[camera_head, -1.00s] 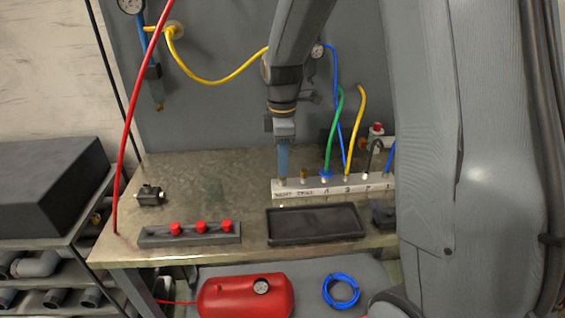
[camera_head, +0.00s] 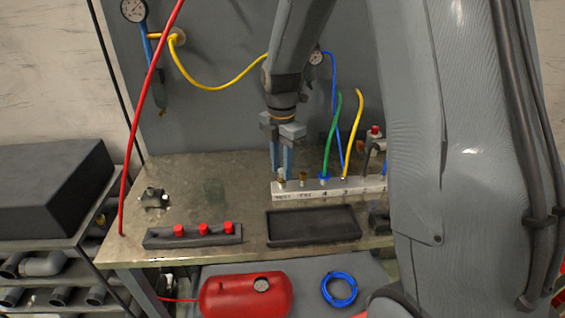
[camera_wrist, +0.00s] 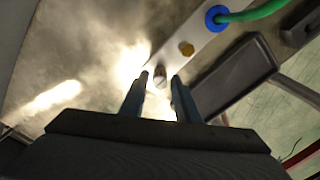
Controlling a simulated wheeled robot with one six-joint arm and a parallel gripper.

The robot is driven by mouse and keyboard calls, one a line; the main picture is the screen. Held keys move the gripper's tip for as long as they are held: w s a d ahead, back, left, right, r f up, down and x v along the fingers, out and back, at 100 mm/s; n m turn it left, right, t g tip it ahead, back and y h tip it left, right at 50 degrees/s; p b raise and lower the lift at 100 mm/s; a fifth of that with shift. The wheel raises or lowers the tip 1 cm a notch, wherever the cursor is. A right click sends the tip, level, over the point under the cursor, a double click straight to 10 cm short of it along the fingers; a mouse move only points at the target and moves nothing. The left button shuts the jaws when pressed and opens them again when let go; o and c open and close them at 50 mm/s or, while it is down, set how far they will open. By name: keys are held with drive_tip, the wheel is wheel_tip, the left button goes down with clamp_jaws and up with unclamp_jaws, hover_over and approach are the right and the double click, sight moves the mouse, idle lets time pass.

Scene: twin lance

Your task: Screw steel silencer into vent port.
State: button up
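The steel silencer (camera_wrist: 160,76) is a small silver cylinder at the end of the pale port block (camera_head: 330,190). It stands upright in the leftmost port, and how deep it sits cannot be told. My gripper (camera_head: 281,174) is directly above that end, pointing down. In the wrist view its two blue fingers (camera_wrist: 160,79) stand apart on either side of the silencer, with a gap on each side. The port's thread is hidden. A brass fitting (camera_wrist: 187,49) sits in the neighbouring port and shows in the head view (camera_head: 303,179).
Green hose (camera_head: 332,135) and yellow hose (camera_head: 354,130) rise from the block close to my gripper's right. A black tray (camera_head: 313,226) lies in front. A rack with red caps (camera_head: 194,235) and a dark fitting (camera_head: 153,197) are left. The bench between is clear.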

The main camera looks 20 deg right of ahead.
drive_tip(key=n+p, duration=0.2)
drive_tip(key=n, duration=0.4)
drive_tip(key=shift+n, duration=0.4)
drive_tip(key=shift+c, duration=0.2)
clamp_jaws()
drive_tip(key=m+p, duration=0.2)
drive_tip(key=m, duration=0.4)
drive_tip(key=m+p, duration=0.1)
drive_tip(key=m, duration=0.5)
drive_tip(key=shift+p, duration=0.3)
drive_tip(key=m+p, duration=0.1)
drive_tip(key=m, duration=0.5)
drive_tip(key=shift+m, duration=0.3)
drive_tip(key=m+p, duration=0.1)
drive_tip(key=m, duration=0.5)
drive_tip(key=shift+f+m, duration=0.1)
drive_tip(key=shift+m, duration=0.3)
